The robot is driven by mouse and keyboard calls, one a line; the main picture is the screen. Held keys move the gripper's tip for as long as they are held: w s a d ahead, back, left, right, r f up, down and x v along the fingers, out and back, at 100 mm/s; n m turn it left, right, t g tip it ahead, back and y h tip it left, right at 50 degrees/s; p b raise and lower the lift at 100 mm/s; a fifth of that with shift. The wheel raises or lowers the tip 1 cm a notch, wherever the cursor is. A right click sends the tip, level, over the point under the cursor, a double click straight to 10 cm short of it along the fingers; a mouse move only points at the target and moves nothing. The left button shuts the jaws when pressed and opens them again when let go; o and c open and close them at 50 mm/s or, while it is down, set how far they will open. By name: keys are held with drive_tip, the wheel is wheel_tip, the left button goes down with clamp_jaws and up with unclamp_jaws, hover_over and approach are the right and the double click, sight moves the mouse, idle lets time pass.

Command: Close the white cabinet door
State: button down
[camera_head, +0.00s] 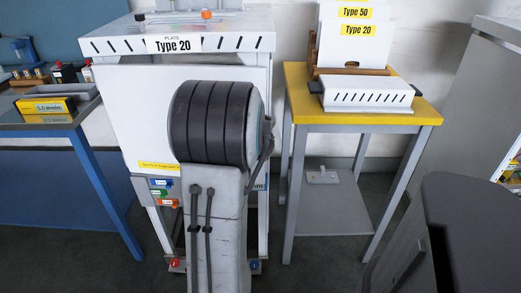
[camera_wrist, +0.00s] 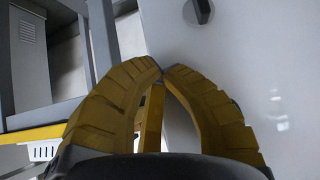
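A smooth white panel (camera_wrist: 265,60) with a dark handle (camera_wrist: 197,10) fills the right of the wrist view; it looks like the cabinet door. In the head view a tall pale grey-white panel (camera_head: 455,105) stands at the right, probably the same cabinet, with small coloured items showing at its right edge. I cannot tell how far the door stands open. My gripper (camera_wrist: 162,72) has yellow ribbed fingers whose tips meet, with nothing seen held between them. It is in front of the panel, below the handle in the picture; contact is unclear. My gripper is not visible in the head view.
A yellow-topped table (camera_head: 420,110) with a white slotted tray (camera_head: 367,98) stands left of the cabinet. A white Type 20 workstation (camera_head: 110,47) is behind my column. A blue-legged bench (camera_head: 95,165) is at the left. Some floor (camera_head: 325,270) shows clear below the yellow table.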

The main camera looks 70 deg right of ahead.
drive_tip(key=w+d+b, duration=0.1)
drive_tip(key=d+b, duration=0.2)
drive_tip(key=d, duration=0.3)
drive_tip(key=shift+w+d+r, duration=0.15)
drive_tip(key=shift+w+d, duration=0.05)
drive_tip(key=shift+d, duration=0.05)
drive_tip(key=shift+a, duration=0.15)
